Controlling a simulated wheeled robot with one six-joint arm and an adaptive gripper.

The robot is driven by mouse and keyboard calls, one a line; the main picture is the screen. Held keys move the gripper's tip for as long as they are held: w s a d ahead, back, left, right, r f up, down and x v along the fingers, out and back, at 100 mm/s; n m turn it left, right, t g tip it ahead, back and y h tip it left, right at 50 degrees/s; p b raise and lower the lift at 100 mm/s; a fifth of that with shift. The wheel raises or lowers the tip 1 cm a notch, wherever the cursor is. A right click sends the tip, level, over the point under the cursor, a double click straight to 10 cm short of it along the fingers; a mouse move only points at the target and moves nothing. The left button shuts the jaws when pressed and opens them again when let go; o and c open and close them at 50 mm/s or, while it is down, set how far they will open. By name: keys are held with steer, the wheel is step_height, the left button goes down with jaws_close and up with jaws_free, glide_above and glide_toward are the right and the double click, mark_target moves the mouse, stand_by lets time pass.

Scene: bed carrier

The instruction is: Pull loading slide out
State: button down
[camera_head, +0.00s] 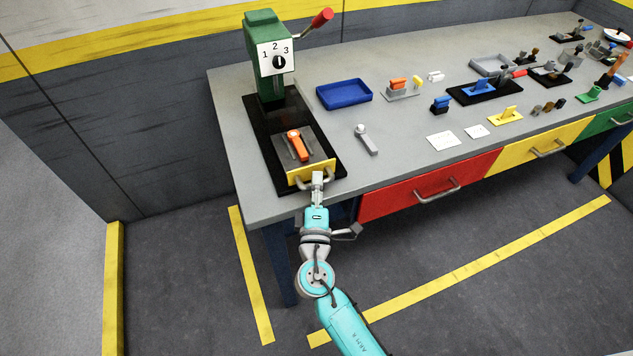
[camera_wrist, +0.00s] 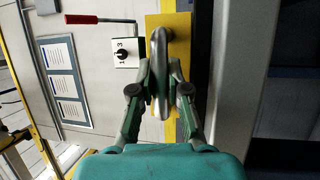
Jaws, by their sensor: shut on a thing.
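The loading slide (camera_head: 311,172) is a grey plate with a yellow front panel and a metal bar handle, lying on a black base (camera_head: 265,125) at the left end of the bench. An orange part (camera_head: 297,145) sits on top of it. My gripper (camera_head: 317,178) is at the front of the slide, shut on the handle. In the wrist view the grey handle (camera_wrist: 158,60) runs between the two fingers of my gripper (camera_wrist: 160,90), with the yellow panel (camera_wrist: 180,40) behind it. The fingers hide part of the handle.
A green press (camera_head: 265,50) with a numbered dial and red lever stands behind the slide. To the right are a blue tray (camera_head: 344,93), a grey lever-like part (camera_head: 366,139) and a red drawer (camera_head: 425,187). The floor before the bench is clear.

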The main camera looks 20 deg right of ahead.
steer(key=shift+s, duration=0.9)
steer(key=c, duration=1.4)
jaws_free()
steer(key=shift+s, duration=0.1)
steer(key=v, duration=1.2)
